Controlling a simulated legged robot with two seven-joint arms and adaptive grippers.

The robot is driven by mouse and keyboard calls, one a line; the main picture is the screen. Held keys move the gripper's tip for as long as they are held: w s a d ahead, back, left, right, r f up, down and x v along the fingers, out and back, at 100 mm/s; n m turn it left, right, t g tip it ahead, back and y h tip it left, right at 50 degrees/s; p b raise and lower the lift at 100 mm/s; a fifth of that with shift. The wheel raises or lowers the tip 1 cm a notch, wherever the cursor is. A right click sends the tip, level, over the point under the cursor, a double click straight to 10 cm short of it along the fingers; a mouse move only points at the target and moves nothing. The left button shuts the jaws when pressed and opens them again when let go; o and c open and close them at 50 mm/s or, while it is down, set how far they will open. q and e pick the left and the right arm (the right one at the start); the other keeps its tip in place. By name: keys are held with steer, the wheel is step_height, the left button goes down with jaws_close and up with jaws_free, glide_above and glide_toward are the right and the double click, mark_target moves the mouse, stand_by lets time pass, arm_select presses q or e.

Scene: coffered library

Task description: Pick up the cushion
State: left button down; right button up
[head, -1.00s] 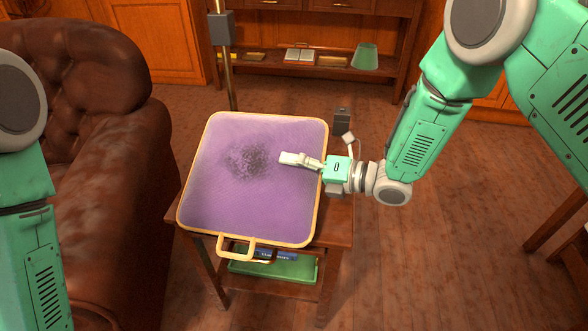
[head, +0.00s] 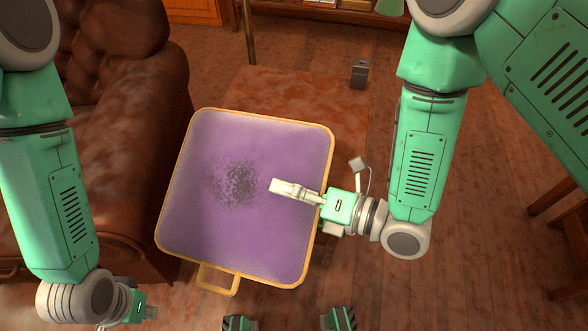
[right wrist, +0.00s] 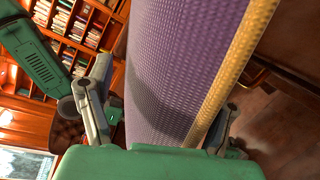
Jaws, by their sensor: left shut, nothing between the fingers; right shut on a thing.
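The cushion (head: 225,220) is purple with yellow piping, a dark speckled patch and a yellow loop on its near edge. My right gripper (head: 290,190) is shut on its right edge, with one finger lying over the purple face. In the right wrist view the cushion (right wrist: 180,70) stands between the two fingers, its piping on the right. It appears held in front of and above the wooden side table (head: 300,90), whose top shows bare beyond it. My left gripper (head: 145,311) is low at the left, shut and empty, apart from the cushion.
A brown leather armchair (head: 120,170) stands close at the left. Shelving is at the back. Wooden floor (head: 490,260) lies open at the right.

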steer(key=shift+s+a, duration=0.1)
steer(key=shift+s, duration=0.1)
steer(key=shift+w+r+m+p, duration=0.1)
steer(key=shift+r+m+p, duration=0.15)
steer(key=shift+m+p, duration=0.6)
steer(key=shift+m+g, duration=0.45)
steer(key=shift+g, duration=0.05)
steer(key=shift+f+m+p, duration=0.15)
steer(key=shift+m+p, duration=0.25)
steer(key=shift+m, duration=0.1)
steer(key=shift+f, duration=0.1)
